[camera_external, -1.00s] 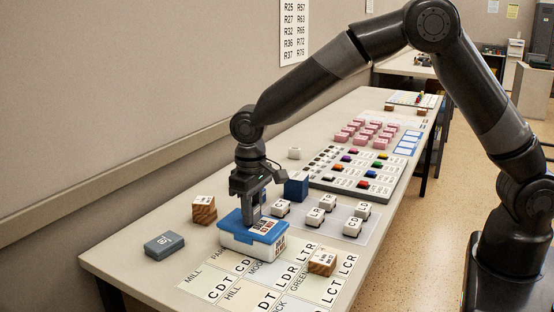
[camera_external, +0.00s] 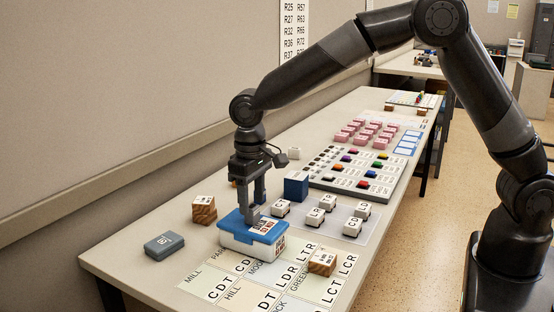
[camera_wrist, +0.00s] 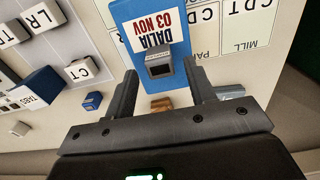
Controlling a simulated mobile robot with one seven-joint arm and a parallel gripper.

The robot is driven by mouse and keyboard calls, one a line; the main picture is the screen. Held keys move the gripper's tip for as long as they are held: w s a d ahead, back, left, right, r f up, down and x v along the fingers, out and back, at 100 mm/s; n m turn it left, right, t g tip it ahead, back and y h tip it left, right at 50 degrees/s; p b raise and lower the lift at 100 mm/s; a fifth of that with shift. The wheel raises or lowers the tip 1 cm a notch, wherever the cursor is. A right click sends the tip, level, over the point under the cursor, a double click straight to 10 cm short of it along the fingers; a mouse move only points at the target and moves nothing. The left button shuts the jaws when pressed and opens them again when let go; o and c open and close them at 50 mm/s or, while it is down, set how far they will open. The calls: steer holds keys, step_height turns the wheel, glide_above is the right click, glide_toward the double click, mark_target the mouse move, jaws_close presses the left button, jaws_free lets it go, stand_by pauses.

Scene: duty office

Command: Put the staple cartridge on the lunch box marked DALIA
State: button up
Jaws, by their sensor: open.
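The lunch box (camera_external: 236,232) has a white body and a blue lid. In the wrist view its lid (camera_wrist: 178,95) bears a label reading DALIA 03 NOV. The staple cartridge (camera_wrist: 159,64), a small grey block with a dark recess, sits on the lid beside the label; it also shows in the external view (camera_external: 253,215). My gripper (camera_external: 249,199) is open just above the lunch box. In the wrist view its fingers (camera_wrist: 160,72) stand apart on either side of the cartridge, which appears to rest on the lid, clear of them.
A wooden block (camera_external: 204,209) and a grey-blue tin (camera_external: 164,245) stand left of the lunch box. A dark blue block (camera_external: 297,186) and several white lettered blocks stand behind and right. Another wooden block (camera_external: 322,262) is on the lettered sheet (camera_external: 225,283) in front.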

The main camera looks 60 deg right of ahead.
mark_target(252, 206)
step_height(252, 206, up, 9)
steer(key=s+d+r+t, duration=0.1)
steer(key=s+d+r, duration=0.5)
steer(key=s+r, duration=0.1)
steer(key=s+d+r+t, duration=0.2)
steer(key=s+d+r, duration=0.35)
steer(key=s, duration=0.35)
steer(key=s+d+f+t, duration=0.1)
steer(key=s+d, duration=0.2)
steer(key=s, duration=0.6)
steer(key=s+d+f+t, duration=0.1)
steer(key=s+d, duration=0.3)
steer(key=s, duration=0.5)
steer(key=shift+d+f+t, duration=0.25)
steer(key=shift+f+t, duration=0.05)
steer(key=shift+f, duration=0.4)
